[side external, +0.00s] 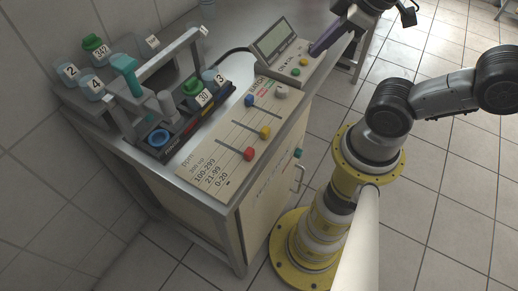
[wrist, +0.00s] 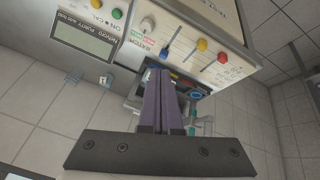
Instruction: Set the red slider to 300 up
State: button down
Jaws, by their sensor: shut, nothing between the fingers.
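The red slider (side external: 249,153) sits at the right, front-edge end of its slot on the cream panel (side external: 208,181), the end level with the "0-20" label. The "300 up" label (side external: 193,159) is toward the opposite end. The red slider also shows in the wrist view (wrist: 222,57). My gripper (side external: 313,52) has purple fingers, shut and empty, near the display unit at the panel's far end, well apart from the red slider. In the wrist view the closed fingers (wrist: 160,72) point toward the bench, left of and below the red slider.
A yellow slider (side external: 265,133) is beside the red one; a blue slider (side external: 249,100) is at its slot's opposite end. A grey knob (side external: 281,92) and display unit (side external: 277,42) stand farther along. A rack with a handle (side external: 165,62) and numbered bottles borders the panel.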

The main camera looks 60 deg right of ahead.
aim_at(249, 154)
jog(key=s+a+f+n+g, duration=0.1)
jog(key=a+n, duration=0.4)
jog(key=n, duration=0.5)
jog(key=s+a+f+n+g, duration=0.1)
jog(key=a+f+n, duration=0.3)
jog(key=n, duration=0.7)
jog(key=s+a+f+n+g, duration=0.1)
jog(key=a+f+n, duration=0.2)
jog(key=a+n, duration=0.4)
jog(key=n, duration=0.3)
jog(key=shift+a+n, duration=0.2)
jog(key=shift+n, duration=0.1)
jog(key=shift+f, duration=0.15)
jog(key=shift+w+f, duration=1.05)
jog(key=shift+f, duration=0.55)
jog(key=shift+w+f, duration=1.05)
jog(key=shift+f, duration=0.5)
jog(key=shift+w+f, duration=1.05)
jog(key=shift+f, duration=0.55)
